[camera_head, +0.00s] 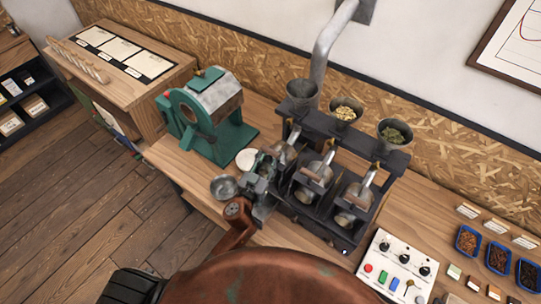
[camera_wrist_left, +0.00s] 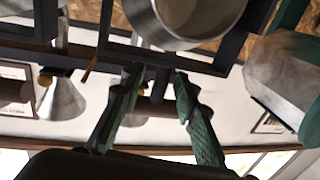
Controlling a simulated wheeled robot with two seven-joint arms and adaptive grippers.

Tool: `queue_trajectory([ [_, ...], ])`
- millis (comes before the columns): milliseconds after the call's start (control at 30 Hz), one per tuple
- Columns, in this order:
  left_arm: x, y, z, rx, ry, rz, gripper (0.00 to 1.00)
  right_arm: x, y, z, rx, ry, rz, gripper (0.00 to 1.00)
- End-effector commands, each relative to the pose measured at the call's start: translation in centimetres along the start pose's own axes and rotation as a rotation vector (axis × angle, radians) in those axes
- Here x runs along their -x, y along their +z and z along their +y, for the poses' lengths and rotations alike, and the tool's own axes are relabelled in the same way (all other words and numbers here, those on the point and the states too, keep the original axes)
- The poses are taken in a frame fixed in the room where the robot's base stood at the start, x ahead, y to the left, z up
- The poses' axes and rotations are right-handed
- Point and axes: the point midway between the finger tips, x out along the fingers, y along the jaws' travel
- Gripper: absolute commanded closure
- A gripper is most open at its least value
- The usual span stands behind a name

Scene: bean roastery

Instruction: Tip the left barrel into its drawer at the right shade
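The left barrel (camera_head: 283,153) is a metal drum, leftmost of three in a dark frame (camera_head: 335,215). The middle barrel (camera_head: 318,172) and right barrel (camera_head: 357,194) stand beside it. My left gripper (camera_head: 264,163) is at the left barrel's near left side. In the left wrist view, its green fingers (camera_wrist_left: 155,85) are spread apart. A brown bar (camera_wrist_left: 157,106) shows between or behind them; contact is unclear. A round metal vessel (camera_wrist_left: 195,18) with an open mouth shows above the fingers. The left drawer cannot be made out behind my gripper and arm. My right gripper is out of view.
Above the barrels are an empty-looking left hopper (camera_head: 301,90), a middle hopper (camera_head: 344,109) with pale beans and a right hopper (camera_head: 394,133) with green beans. A green roaster (camera_head: 205,115) and metal bowl (camera_head: 224,187) stand left. A control panel (camera_head: 398,264) and blue trays (camera_head: 468,240) lie right.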

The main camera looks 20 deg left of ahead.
Motion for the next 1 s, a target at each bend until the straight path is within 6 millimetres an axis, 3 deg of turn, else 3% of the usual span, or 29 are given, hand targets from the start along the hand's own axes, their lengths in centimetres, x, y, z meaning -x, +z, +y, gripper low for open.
queue_trajectory([
  [100,0.02,-0.01,-0.01,0.0,0.0,0.0,0.72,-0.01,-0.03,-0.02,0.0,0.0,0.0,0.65],
  [500,0.04,-0.02,-0.02,-0.001,-0.001,0.0,1.0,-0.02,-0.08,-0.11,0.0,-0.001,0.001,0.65],
  [1000,0.04,-0.02,-0.03,-0.001,-0.001,0.0,1.0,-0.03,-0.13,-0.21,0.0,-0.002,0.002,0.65],
])
